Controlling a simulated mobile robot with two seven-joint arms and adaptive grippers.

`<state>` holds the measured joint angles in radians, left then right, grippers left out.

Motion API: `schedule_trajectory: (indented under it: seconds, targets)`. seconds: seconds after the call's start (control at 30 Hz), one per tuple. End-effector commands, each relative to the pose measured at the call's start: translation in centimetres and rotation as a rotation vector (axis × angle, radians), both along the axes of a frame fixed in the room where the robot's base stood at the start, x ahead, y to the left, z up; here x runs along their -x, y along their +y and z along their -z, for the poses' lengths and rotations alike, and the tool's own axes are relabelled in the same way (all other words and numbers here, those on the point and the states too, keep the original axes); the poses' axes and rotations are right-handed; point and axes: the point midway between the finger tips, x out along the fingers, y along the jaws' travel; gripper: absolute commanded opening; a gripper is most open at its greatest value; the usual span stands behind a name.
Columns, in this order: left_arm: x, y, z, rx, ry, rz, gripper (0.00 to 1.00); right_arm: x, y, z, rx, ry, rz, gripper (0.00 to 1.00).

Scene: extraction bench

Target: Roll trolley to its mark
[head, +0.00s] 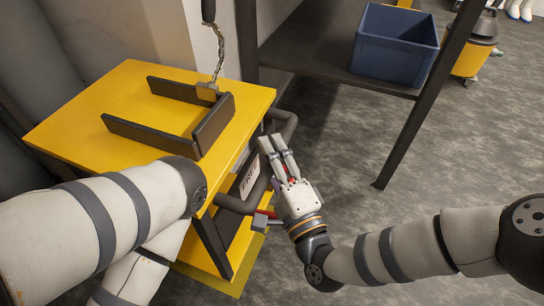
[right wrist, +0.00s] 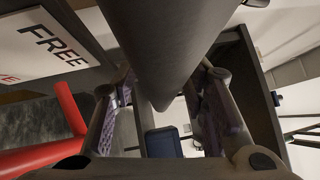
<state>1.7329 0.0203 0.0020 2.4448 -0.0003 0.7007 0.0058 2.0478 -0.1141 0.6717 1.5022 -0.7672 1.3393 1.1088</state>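The yellow trolley (head: 95,125) stands at the left, with a black frame (head: 150,133) on its top. A dark handle bar (head: 233,205) runs along its right side. A white sign reading FREE (head: 249,177) hangs there and also shows in the right wrist view (right wrist: 45,48). My right gripper (head: 277,149) is at the handle, its fingers apart. In the right wrist view a dark bar (right wrist: 165,45) runs between the open fingers (right wrist: 165,112); contact cannot be told.
A red lever (head: 263,213) sits beside the handle and shows in the right wrist view (right wrist: 45,155). A bench with dark legs (head: 425,105) holds a blue bin (head: 393,45) on its lower shelf. A yellow bucket (head: 474,50) stands behind. Grey floor at the right is open.

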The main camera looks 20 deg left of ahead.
Motion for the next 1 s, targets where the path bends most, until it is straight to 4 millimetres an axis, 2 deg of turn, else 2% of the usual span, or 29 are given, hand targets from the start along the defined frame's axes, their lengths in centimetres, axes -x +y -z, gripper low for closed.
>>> schedule_trajectory:
  seconds: [0.13, 0.3, 0.5, 0.63, 1.0]
  targets:
    - [0.0, 0.0, 0.0, 0.0, 0.0, 0.0, 0.4, 1.3, -1.4, 0.4, 0.002, 0.002, 0.0, 0.4]
    - [0.0, 0.0, 0.0, 0.0, 0.0, 0.0, 0.4, 4.6, -4.8, 1.0, 0.001, 0.005, 0.0, 0.4]
    - [0.0, 0.0, 0.0, 0.0, 0.0, 0.0, 0.4, 7.4, -7.7, 1.5, 0.0, 0.003, -0.002, 0.4]
    - [0.0, 0.0, 0.0, 0.0, 0.0, 0.0, 0.4, 8.1, -8.5, 1.6, 0.0, 0.001, -0.001, 0.4]
    - [0.0, 0.0, 0.0, 0.0, 0.0, 0.0, 0.4, 8.2, -8.5, 1.6, 0.0, 0.0, -0.002, 0.4]
